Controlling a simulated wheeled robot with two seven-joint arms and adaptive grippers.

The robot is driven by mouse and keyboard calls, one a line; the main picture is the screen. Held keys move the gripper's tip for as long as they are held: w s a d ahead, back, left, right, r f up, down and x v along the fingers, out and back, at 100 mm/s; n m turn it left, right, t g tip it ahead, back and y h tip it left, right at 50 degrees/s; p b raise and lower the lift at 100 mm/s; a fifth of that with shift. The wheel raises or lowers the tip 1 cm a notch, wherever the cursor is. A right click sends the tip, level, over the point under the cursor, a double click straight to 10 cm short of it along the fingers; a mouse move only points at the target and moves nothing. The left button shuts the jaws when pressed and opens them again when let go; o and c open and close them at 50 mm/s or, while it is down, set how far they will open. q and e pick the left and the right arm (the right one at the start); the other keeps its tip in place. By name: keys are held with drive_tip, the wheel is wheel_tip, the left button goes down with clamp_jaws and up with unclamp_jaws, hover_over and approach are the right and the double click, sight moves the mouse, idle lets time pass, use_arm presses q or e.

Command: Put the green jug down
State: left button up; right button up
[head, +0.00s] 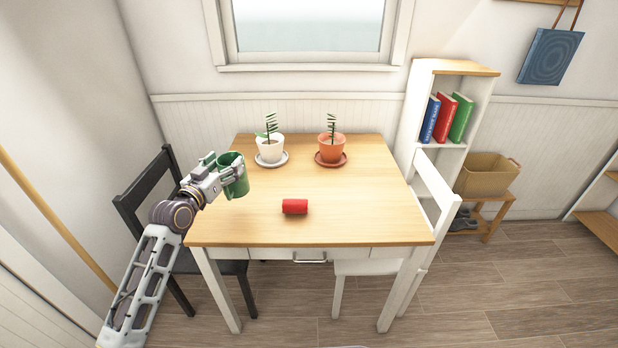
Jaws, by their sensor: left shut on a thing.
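The green jug (235,180) is in my left gripper (227,175), at the left side of the wooden table (340,225). The gripper is shut on it from the left, and its fingers cover part of the jug. The jug looks upright. I cannot tell from this one view whether its base touches the tabletop or hangs above it. My right gripper is not in view.
A red cylinder (295,206) lies on the table. A white pot (270,149) and an orange pot (332,148) with plants stand at the back. A black chair (135,199) is left, a white chair (436,185) right. The table's right half is mostly clear.

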use_arm(q)
drive_tip(key=shift+w+a+r+b, duration=0.4)
drive_tip(key=shift+w+r+b, duration=0.2)
drive_tip(key=shift+b, duration=0.3)
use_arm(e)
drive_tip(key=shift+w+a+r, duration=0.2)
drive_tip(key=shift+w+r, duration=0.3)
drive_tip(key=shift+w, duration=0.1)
use_arm(q)
drive_tip(key=shift+w, duration=0.1)
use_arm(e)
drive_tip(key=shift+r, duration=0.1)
use_arm(q)
drive_tip(key=shift+f, duration=0.9)
drive_tip(key=shift+f+b, duration=0.7)
drive_tip(key=shift+f, duration=1.3)
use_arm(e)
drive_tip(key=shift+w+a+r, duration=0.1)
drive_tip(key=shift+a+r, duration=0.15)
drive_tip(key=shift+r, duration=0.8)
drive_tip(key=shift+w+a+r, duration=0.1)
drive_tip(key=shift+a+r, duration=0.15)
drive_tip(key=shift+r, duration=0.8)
